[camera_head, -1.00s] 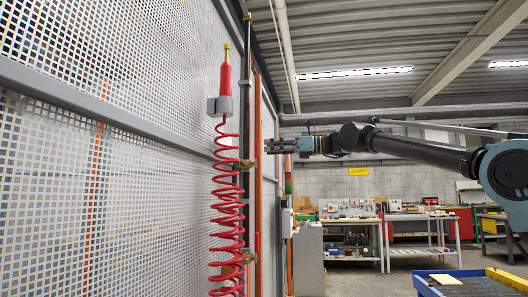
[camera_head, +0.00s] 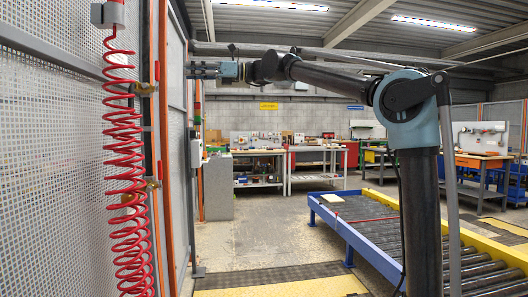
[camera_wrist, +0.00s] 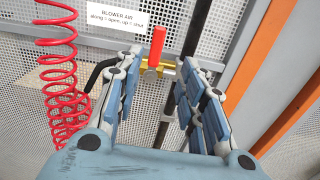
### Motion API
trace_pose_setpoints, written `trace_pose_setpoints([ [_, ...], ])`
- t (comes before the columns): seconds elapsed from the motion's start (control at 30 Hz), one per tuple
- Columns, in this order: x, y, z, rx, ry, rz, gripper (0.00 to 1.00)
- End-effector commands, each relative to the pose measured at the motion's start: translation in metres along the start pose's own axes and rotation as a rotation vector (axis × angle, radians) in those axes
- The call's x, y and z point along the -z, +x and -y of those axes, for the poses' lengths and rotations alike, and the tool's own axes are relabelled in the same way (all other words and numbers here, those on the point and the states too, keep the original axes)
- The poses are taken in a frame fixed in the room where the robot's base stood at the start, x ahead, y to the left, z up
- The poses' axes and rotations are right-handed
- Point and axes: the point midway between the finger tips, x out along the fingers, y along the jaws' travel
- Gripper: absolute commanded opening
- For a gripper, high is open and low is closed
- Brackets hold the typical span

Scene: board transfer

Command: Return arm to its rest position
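My gripper (camera_head: 205,70) is at the left in the head view, at the end of my outstretched arm, near the perforated wall. In the wrist view its fingers (camera_wrist: 160,68) are spread apart with nothing held between them. Beyond the fingertips a red valve handle (camera_wrist: 157,45) points up in the picture from a brass valve (camera_wrist: 152,72) on the wall. A label above reads "BLOWER AIR along = open, up = shut". The gripper appears apart from the handle.
A red coiled hose (camera_head: 125,160) hangs from a grey holder (camera_head: 108,14) at the left. Orange posts (camera_head: 163,120) stand by the perforated wall (camera_head: 50,150). Workbenches line the back; open floor lies between.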

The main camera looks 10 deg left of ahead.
Motion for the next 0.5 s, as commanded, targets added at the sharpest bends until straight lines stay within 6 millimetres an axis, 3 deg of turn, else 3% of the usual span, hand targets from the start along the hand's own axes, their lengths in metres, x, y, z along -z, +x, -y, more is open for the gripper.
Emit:
trace_pose_setpoints([
  [0.13, 0.007, -0.009, 0.0, 0.01, -0.029, -0.018, 0.37],
  [0.23, 0.027, -0.032, -0.002, 0.03, -0.104, -0.07, 0.37],
  [0.37, 0.072, -0.08, -0.008, 0.064, -0.258, -0.185, 0.37],
  [0.5, 0.129, -0.136, -0.02, 0.083, -0.43, -0.333, 0.37],
])
